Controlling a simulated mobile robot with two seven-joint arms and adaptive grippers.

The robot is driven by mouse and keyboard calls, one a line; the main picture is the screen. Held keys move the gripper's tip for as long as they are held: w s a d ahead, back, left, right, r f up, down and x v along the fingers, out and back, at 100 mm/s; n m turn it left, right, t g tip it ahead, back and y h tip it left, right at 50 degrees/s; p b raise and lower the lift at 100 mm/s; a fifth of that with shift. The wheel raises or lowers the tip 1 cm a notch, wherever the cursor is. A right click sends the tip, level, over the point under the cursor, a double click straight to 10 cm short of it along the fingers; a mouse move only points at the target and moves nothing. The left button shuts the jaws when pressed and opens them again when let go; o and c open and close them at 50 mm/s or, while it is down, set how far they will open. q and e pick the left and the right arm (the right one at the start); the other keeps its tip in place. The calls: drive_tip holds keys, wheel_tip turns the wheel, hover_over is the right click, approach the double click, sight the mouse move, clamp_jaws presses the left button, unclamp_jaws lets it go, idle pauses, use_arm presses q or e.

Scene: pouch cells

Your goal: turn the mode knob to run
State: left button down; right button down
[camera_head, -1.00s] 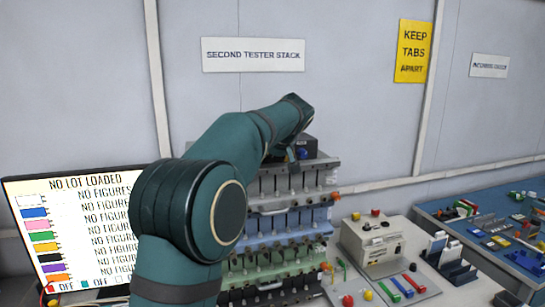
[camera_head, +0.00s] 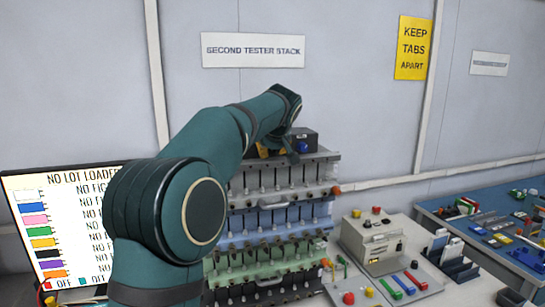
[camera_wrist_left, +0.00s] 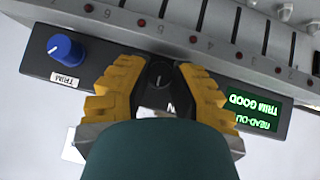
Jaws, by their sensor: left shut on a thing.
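The mode knob (camera_wrist_left: 160,74) is a dark round knob with a light pointer line on the front of a black control box (camera_wrist_left: 95,85), shown upside down in the left wrist view. My left gripper (camera_wrist_left: 160,80) has its yellow fingers shut on the knob, one on each side. The knob's label is mostly hidden by the gripper; only a partial white letter shows. In the head view, my left gripper (camera_head: 273,148) is at the black box (camera_head: 304,138) on top of the tester stack, and the knob is hidden there. My right gripper is not in view.
A blue trim knob (camera_wrist_left: 65,47) and a green read-out (camera_wrist_left: 250,112) saying TRIM GOOD flank the gripper. The tester stack's racks (camera_head: 270,218) stand below. A beige instrument (camera_head: 372,240) stands at the right, and a screen (camera_head: 65,215) at the left.

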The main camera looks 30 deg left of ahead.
use_arm(q)
drive_tip(key=shift+a+r, duration=0.1)
idle(0.3)
drive_tip(key=c, duration=0.7)
unclamp_jaws()
drive_tip(key=shift+c, duration=0.2)
drive_tip(key=v, duration=1.2)
drive_tip(key=shift+s+a, duration=0.1)
